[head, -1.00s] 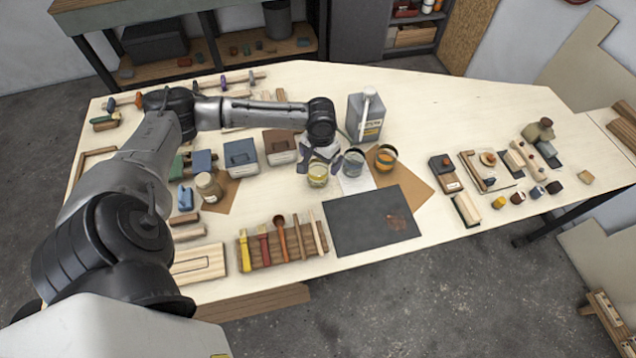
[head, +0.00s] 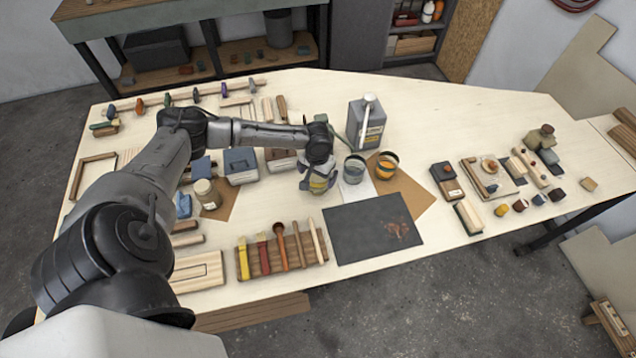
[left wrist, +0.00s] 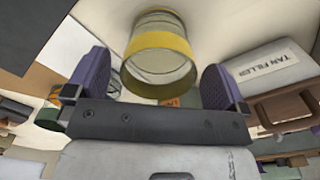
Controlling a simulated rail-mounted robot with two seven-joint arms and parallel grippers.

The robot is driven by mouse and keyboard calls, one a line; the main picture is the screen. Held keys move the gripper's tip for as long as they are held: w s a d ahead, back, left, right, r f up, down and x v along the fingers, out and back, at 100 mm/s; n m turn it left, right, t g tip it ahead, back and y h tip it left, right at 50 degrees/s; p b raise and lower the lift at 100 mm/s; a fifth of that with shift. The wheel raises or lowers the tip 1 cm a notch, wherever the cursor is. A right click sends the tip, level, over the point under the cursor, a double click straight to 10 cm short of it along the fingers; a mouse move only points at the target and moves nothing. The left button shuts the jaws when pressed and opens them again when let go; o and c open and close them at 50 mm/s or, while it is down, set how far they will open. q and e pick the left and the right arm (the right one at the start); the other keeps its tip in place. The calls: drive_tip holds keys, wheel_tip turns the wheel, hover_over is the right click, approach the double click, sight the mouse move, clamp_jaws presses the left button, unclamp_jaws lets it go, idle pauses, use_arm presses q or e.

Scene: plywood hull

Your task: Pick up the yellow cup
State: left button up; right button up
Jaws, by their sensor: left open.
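The yellow cup, a clear glass with a broad yellow band, stands on the workbench; in the head view the yellow cup (head: 319,185) is partly hidden by my left gripper (head: 314,176). In the left wrist view the yellow cup (left wrist: 160,62) sits between the two purple finger pads of my open left gripper (left wrist: 158,82). One pad is on each side, with a small gap seen at the right; contact at the left is unclear. My right gripper is not in view.
A grey-rimmed cup (head: 355,168) and an orange-banded cup (head: 386,166) stand close to the right. A grey can (head: 366,124) is behind. A dark mat (head: 372,228) and a brush rack (head: 283,265) lie in front. Paint boxes and a jar (head: 206,193) stand left.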

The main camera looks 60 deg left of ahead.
sight(317, 181)
use_arm(q)
drive_tip(key=shift+f, duration=2)
drive_tip(key=shift+c, duration=0.4)
drive_tip(key=c, duration=0.9)
